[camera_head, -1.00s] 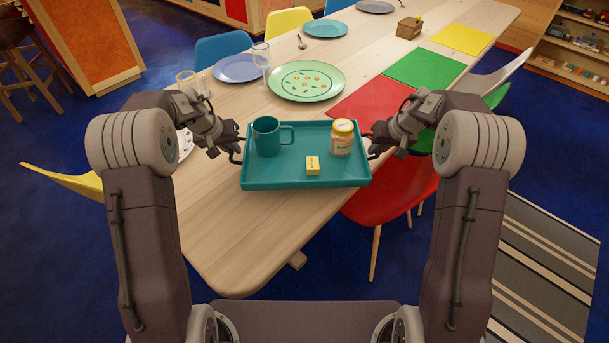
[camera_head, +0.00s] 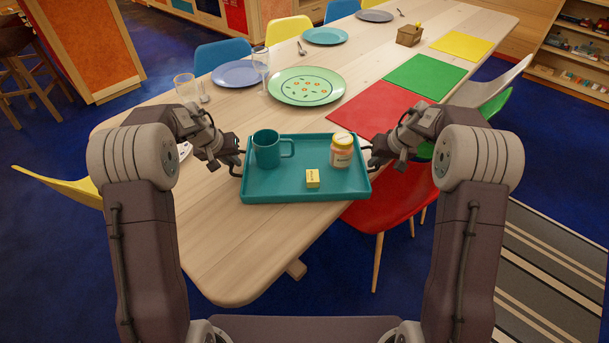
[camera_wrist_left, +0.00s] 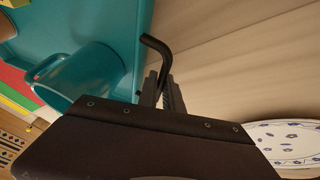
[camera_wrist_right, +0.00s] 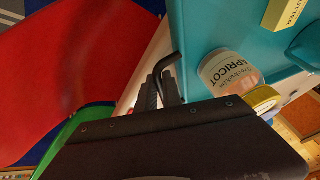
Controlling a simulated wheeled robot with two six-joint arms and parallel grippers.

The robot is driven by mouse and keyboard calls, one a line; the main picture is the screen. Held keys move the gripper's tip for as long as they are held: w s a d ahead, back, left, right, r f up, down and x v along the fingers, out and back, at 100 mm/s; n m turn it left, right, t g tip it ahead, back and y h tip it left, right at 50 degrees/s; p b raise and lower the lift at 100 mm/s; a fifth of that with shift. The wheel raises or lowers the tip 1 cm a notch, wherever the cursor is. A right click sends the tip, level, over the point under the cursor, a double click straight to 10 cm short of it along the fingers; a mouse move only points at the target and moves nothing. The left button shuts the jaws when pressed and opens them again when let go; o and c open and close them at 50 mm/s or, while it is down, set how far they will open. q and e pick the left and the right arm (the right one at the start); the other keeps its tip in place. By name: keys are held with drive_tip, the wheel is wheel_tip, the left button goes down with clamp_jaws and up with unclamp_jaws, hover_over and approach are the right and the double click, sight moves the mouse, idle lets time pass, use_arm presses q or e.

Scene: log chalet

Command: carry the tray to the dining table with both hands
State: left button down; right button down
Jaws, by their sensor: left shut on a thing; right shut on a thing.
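The teal tray (camera_head: 275,185) is level between my two grippers, over the near part of the wooden dining table (camera_head: 230,245). I cannot tell whether it touches the tabletop. A teal mug (camera_head: 267,150) stands upright at its left, a jar with a yellow lid (camera_head: 342,152) at its right, and a small yellow butter block (camera_head: 312,179) near its front. The jar's label reads apricot in the right wrist view (camera_wrist_right: 232,75). My left gripper (camera_head: 238,165) is shut on the tray's left edge. My right gripper (camera_head: 371,160) is shut on its right edge.
Beyond the tray are a green patterned plate (camera_head: 306,86), a blue plate (camera_head: 240,73), glasses (camera_head: 261,64) and a red placemat (camera_head: 377,107). A patterned white plate (camera_wrist_left: 290,142) lies near my left gripper. A red chair (camera_head: 385,208) stands close at the right. Bare wood lies in front of the tray.

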use_arm(q)
drive_tip(key=c, duration=1.8)
unclamp_jaws()
drive_tip(key=shift+a+f, duration=0.1)
drive_tip(key=shift+f, duration=0.15)
use_arm(e)
drive_tip(key=c, duration=1.8)
unclamp_jaws()
drive_tip(key=shift+f, duration=0.2)
use_arm(q)
drive_tip(key=o, duration=0.3)
drive_tip(key=shift+r, duration=0.15)
use_arm(e)
drive_tip(key=o, duration=0.3)
drive_tip(key=shift+s+r, duration=0.1)
use_arm(q)
drive_tip(key=shift+r, duration=0.1)
use_arm(e)
drive_tip(key=shift+r, duration=0.1)
